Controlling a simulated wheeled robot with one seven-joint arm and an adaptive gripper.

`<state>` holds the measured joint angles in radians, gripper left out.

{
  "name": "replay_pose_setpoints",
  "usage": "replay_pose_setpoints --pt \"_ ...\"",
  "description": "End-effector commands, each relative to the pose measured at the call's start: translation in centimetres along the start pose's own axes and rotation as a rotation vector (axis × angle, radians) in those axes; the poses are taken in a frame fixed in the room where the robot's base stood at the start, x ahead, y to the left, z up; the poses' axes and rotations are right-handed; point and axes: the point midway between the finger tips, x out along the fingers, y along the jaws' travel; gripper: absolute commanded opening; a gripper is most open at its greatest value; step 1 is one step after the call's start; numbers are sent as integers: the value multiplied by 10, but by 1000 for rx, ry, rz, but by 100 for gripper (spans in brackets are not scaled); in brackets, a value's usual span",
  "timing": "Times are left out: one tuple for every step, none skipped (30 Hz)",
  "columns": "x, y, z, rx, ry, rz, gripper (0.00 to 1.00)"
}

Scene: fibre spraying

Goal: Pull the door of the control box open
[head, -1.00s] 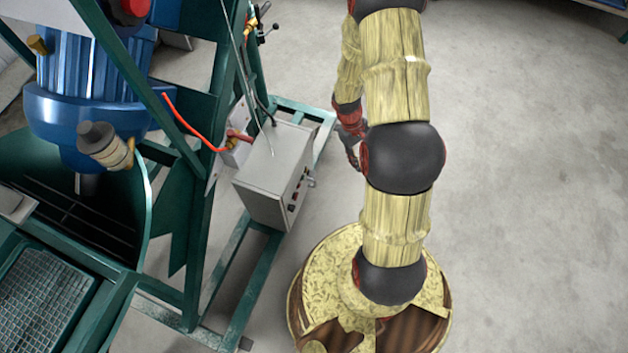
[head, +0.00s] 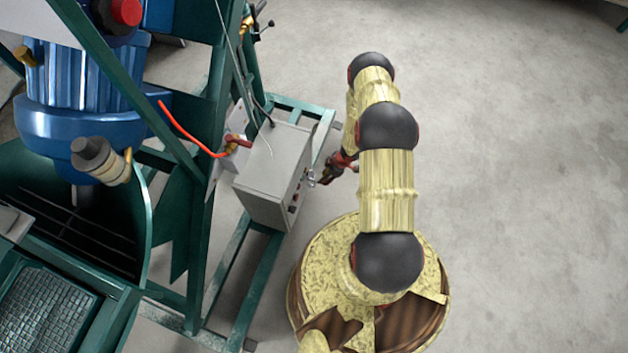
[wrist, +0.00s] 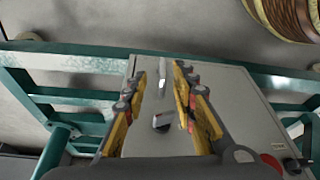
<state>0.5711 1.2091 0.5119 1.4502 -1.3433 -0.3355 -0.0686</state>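The control box (head: 272,175) is a light grey metal box on the green frame, with its door side facing right towards my arm. Its door looks shut. My gripper (head: 326,174) is beside that side, close to a small metal latch (head: 311,178). In the wrist view, the grey door face (wrist: 238,112) fills the middle.
Green frame beams (head: 226,278) run under and behind the box. An orange hose (head: 190,135) and a cable run close to the box top. A blue motor (head: 80,105) stands at the left. The concrete floor (head: 520,180) at the right is clear.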

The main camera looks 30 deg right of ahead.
Motion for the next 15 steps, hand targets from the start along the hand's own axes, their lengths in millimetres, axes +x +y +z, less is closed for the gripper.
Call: replay_pose_setpoints --pt "1 -4 -6 -15 27 -8 27" --pt "0 -4 -10 -20 39 -8 27" --pt "1 -4 -14 -22 53 -8 27" --pt "1 -4 -15 -22 59 -7 27" --pt "2 -4 -16 -23 63 -6 27" --pt "5 -4 -17 -23 66 -6 27" --pt "8 -4 -18 -24 66 -7 27" --pt "12 -5 -17 -24 65 -7 27" --pt "17 -5 -17 -25 65 -8 27" --pt "22 -5 -18 -25 64 -8 27" --pt "26 -5 -18 -25 64 -8 27" --pt "33 -5 -18 -24 64 -7 27" --pt "38 -5 -18 -23 64 -8 27" --pt "43 -5 -18 -23 63 -8 27" --pt "49 -5 -19 -22 63 -7 27"
